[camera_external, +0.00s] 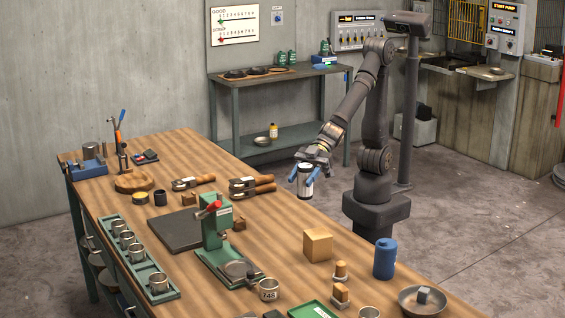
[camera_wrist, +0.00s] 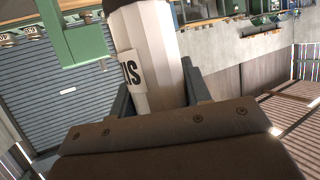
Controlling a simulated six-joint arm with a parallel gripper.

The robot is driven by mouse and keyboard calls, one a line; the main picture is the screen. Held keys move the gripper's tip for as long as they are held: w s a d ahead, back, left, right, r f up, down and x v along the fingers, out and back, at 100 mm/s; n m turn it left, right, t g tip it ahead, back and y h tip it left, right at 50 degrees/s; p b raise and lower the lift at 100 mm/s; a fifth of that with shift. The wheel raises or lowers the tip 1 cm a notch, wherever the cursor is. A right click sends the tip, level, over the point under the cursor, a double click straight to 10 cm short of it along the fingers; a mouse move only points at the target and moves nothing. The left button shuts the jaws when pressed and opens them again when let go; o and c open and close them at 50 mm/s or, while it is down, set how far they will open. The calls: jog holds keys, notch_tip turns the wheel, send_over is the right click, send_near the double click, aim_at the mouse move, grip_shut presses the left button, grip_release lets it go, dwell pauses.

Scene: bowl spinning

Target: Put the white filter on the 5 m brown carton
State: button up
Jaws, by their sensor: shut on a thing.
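My gripper (camera_external: 304,174) is shut on the white filter (camera_external: 305,184) and holds it upright near the right edge of the wooden bench, apparently above the surface. The filter is a white cylinder with dark ends. In the wrist view the filter (camera_wrist: 150,48) stands between my two fingers, with a partly hidden black-lettered label on its side. The brown carton (camera_external: 318,246) is a plain box on the bench, in front of and slightly right of the filter in the external view. Its top is bare. Any label on it is too small to read.
A green press (camera_external: 213,230) with a red handle stands left of the carton. Wooden-handled tools (camera_external: 252,186) lie left of my gripper. Bench between filter and carton looks clear.

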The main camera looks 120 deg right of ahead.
jog(key=shift+w+a+f, duration=0.1)
jog(key=shift+a+f, duration=1.85)
jog(key=shift+f, duration=0.25)
jog(key=shift+w+a+f, duration=0.1)
jog(key=shift+a+f, duration=1.85)
jog(key=shift+f, duration=0.2)
jog(key=o, duration=1)
jog(key=shift+f, duration=0.15)
jog(key=shift+o, duration=0.2)
jog(key=shift+s+d+r, duration=0.1)
jog(key=shift+s+r, duration=0.05)
jog(key=shift+r, duration=0.1)
jog(key=v, duration=1.1)
jog(key=shift+s, duration=0.3)
jog(key=shift+r, duration=0.15)
